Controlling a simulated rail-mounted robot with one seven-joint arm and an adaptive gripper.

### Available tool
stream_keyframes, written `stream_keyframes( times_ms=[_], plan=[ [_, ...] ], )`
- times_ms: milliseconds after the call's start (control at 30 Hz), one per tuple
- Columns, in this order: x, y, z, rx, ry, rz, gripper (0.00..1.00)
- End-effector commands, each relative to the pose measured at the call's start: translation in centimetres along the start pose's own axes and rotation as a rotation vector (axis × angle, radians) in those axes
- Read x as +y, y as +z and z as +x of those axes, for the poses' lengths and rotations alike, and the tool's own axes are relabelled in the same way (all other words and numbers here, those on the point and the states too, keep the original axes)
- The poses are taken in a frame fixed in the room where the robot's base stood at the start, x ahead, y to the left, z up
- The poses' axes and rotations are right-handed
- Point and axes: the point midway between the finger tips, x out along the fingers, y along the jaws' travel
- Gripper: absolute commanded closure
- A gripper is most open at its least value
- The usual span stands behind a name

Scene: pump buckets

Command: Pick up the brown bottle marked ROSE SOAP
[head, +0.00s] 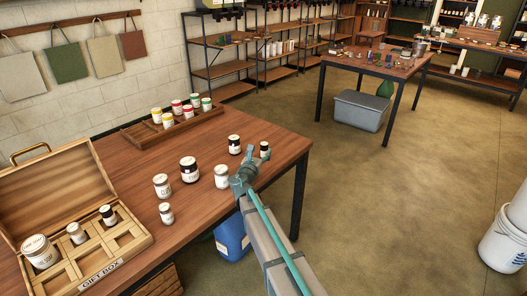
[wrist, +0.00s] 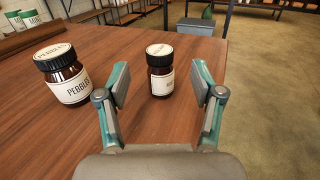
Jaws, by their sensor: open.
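A small brown bottle (wrist: 161,76) with a white label and a pale lid top stands upright on the wooden table. Its label is too small to read. It also shows near the table's right corner in the head view (head: 264,148). My gripper (wrist: 160,88) is open and low over the table, with one finger on each side of this bottle's line. The bottle appears just ahead of or between the fingertips, and I cannot tell which. In the head view my gripper (head: 253,163) partly covers the space in front of the bottle.
A larger brown jar marked PEBBLES (wrist: 66,78) stands close to my left finger. Several white and dark jars, such as a dark one (head: 189,170), stand farther left on the table. An open gift box (head: 120,258) and a wooden rack (head: 135,137) are also there. The table's right edge is near.

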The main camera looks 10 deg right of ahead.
Motion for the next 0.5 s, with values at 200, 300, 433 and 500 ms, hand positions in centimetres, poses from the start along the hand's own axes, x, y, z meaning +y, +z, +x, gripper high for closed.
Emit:
stream_keyframes(
  times_ms=[200,300,433,500],
  plan=[
    [0.1,0.0,1.8,0.001,0.001,0.001,0.33],
    [0.1,0.1,2.5,0.001,0.0,0.001,0.33],
    [0.1,0.2,4.3,0.001,-0.002,0.002,0.33],
    [0.2,0.1,5.4,0.001,-0.001,0.003,0.33]
  ],
)
